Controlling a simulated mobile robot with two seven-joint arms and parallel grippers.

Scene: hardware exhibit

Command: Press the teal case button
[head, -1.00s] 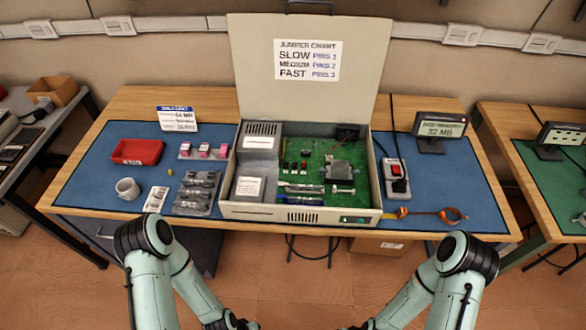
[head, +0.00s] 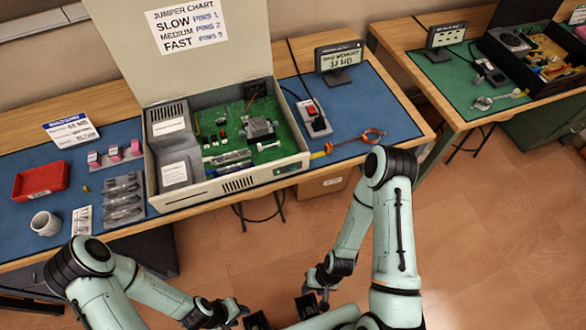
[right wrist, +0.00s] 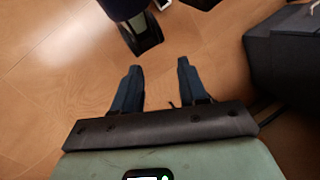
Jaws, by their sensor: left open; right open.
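A grey-beige computer case (head: 245,186) stands on the blue mat with its lid raised and its green board exposed. A small dark teal button panel (head: 287,168) sits at the right end of its front face. My left gripper (head: 238,309) is low at the bottom of the head view, well in front of the table and partly cut off. My right gripper (head: 317,288) hangs low below the table front, apart from the case. The right wrist view shows its two fingers (right wrist: 159,68) spread, with nothing between them and floor beyond.
A red tray (head: 41,181), a white mug (head: 45,223) and packaged parts (head: 123,200) lie left of the case. Open floor (head: 480,220) lies at right.

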